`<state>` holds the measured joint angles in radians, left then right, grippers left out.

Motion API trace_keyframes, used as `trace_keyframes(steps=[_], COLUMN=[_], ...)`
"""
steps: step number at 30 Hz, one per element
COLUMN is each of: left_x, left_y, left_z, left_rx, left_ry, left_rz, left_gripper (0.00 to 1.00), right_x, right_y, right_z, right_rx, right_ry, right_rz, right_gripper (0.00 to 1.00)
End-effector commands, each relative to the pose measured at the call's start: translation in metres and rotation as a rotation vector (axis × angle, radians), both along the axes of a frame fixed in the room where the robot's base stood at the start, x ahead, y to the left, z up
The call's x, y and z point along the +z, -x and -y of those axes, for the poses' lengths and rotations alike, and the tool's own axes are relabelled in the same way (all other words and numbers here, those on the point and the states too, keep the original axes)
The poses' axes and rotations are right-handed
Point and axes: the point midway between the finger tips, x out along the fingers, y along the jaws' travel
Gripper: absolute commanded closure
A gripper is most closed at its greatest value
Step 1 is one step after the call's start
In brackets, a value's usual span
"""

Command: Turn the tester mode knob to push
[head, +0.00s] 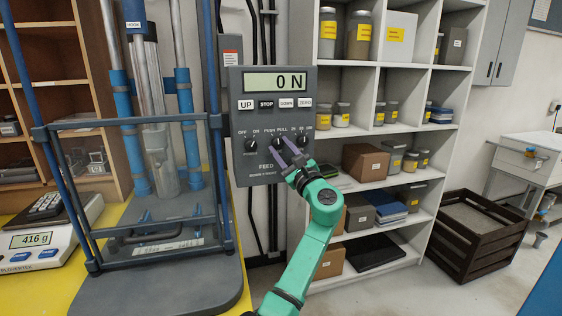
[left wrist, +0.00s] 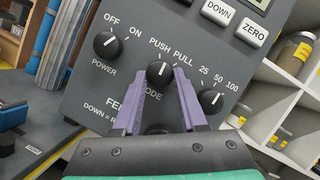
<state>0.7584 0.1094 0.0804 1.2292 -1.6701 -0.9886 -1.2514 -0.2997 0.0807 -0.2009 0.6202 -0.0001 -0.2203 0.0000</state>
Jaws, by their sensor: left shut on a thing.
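The tester's grey control panel (head: 244,178) faces me, with a row of three black knobs. The middle one is the mode knob (left wrist: 160,73), below the PUSH and PULL labels. The display (head: 275,82) reads 0 N. My right gripper is not in view.
The power knob (left wrist: 107,44) and the speed knob (left wrist: 211,100) flank the mode knob closely. UP, STOP, DOWN and ZERO buttons sit above. The guarded test frame (head: 223,190) stands left of the panel, with a scale (head: 60,238) beside it. Shelves (head: 372,157) stand behind.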

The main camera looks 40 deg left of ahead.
Motion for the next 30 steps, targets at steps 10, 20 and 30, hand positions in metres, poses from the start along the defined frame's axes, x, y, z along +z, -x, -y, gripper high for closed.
trace_keyframes(steps=[10, 20, 30], left_x=[-0.001, 0.001, 0.002], left_y=[-0.002, -0.003, -0.003], left_z=[0.001, 0.002, 0.002], left_rx=[0.001, 0.001, 0.0], left_ry=[0.169, 0.259, 0.279], left_rz=[0.238, 0.364, 0.393], left_gripper=[1.0, 1.0, 1.0], right_x=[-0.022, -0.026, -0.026], right_y=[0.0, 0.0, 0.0], right_z=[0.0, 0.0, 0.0], right_rx=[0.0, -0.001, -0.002], right_ry=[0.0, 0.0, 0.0], right_rz=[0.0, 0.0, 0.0], right_gripper=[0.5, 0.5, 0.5])
